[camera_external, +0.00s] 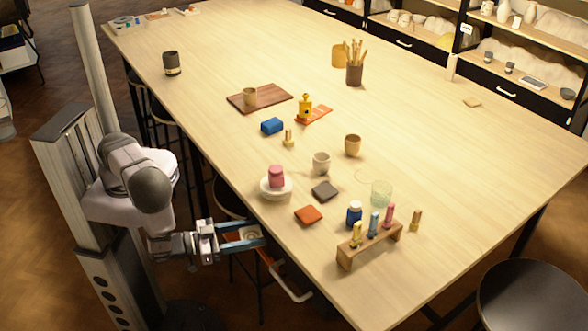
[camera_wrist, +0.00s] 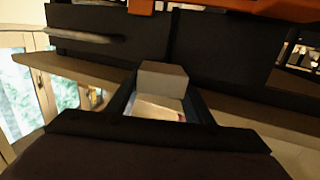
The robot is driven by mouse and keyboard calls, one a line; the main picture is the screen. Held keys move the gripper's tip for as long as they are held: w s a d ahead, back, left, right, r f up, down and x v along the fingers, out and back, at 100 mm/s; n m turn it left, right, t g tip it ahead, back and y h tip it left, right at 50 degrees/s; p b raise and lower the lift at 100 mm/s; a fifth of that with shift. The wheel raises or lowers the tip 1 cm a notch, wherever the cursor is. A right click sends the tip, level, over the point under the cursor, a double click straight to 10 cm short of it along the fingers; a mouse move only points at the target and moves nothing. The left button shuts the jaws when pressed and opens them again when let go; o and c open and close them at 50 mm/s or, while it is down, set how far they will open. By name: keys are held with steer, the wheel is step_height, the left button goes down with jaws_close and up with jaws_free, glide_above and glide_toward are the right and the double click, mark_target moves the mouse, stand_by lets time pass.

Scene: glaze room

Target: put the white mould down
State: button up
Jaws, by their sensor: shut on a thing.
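My gripper (camera_external: 258,235) is in the external view, beside the table's near left edge and apart from the things on top. It is shut on the white mould (camera_external: 244,236), a small pale piece between the two blue-sided fingers. In the wrist view, the mould (camera_wrist: 163,78) is a pale, blocky shape between the dark fingers (camera_wrist: 163,100). The fingers hide its sides. I cannot tell its exact height against the tabletop.
The pale wooden table (camera_external: 250,195) has a white bowl with a pink jar (camera_external: 276,176), an orange tile (camera_external: 308,214), a dark grey tile (camera_external: 325,191), a cup (camera_external: 321,163) and a wooden rack of vials (camera_external: 370,246). The table's right side is mostly clear. A dark stool (camera_external: 535,300) stands at lower right.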

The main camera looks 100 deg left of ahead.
steer(key=shift+a, duration=0.35)
steer(key=shift+d+r+m+h, duration=0.65)
steer(key=shift+d+h, duration=0.35)
steer(key=shift+d, duration=3.1)
steer(key=a, duration=0.2)
steer(key=a+f+n+y, duration=0.1)
steer(key=a, duration=0.2)
steer(key=a+y, duration=0.1)
steer(key=a, duration=0.2)
steer(key=shift+a+f+n, duration=0.1)
steer(key=shift+f+n, duration=0.05)
steer(key=shift+n, duration=0.1)
steer(key=d, duration=0.7)
steer(key=shift+f, duration=0.1)
